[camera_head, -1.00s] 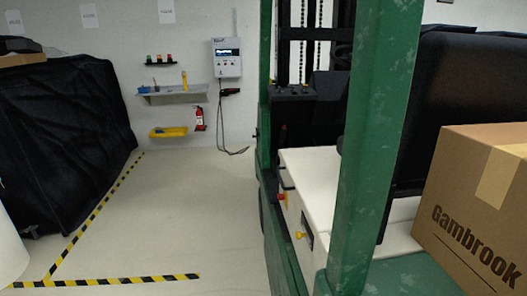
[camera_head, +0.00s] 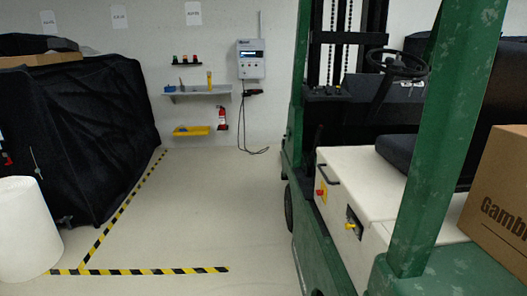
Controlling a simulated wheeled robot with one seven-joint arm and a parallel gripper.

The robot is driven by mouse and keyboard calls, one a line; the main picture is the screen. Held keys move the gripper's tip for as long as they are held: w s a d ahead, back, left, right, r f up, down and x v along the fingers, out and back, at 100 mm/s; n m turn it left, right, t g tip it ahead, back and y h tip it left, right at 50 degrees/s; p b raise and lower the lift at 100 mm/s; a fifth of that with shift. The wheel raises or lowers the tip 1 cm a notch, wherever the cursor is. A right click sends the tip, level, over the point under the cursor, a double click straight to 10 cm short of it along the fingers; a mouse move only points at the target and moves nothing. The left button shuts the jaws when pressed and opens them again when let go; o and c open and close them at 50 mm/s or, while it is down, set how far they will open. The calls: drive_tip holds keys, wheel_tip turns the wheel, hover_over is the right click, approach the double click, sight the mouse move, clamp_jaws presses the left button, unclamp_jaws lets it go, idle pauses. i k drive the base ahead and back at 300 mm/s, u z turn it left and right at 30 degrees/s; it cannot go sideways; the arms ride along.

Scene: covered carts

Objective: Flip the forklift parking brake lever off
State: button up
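The forklift stands on the right, with green posts (camera_head: 447,140), a white body cover (camera_head: 362,180), a black seat (camera_head: 398,151) and a black steering wheel (camera_head: 397,64). A thin dark upright lever (camera_head: 318,138) shows at the front of the cover, beside the left post; I cannot tell for sure whether it is the parking brake lever, or its position. A red button on a yellow plate (camera_head: 321,190) and a yellow knob in a dark recess (camera_head: 350,226) are on the cover's left side. My gripper is not in view.
A cardboard box (camera_head: 500,185) sits at the forklift's rear right. Black covered carts (camera_head: 80,130) and a white cylinder (camera_head: 28,230) stand at left. A wall charger (camera_head: 250,60) and a shelf (camera_head: 197,92) are at the back. The floor (camera_head: 220,220) left of the forklift is clear.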

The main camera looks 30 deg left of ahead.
sight(311, 159)
drive_tip(key=u, duration=1.95)
drive_tip(key=k, duration=0.9)
drive_tip(key=z, duration=0.95)
drive_tip(key=i, duration=1)
drive_tip(key=u, duration=0.05)
drive_tip(key=k, duration=0.1)
drive_tip(key=z, duration=0.1)
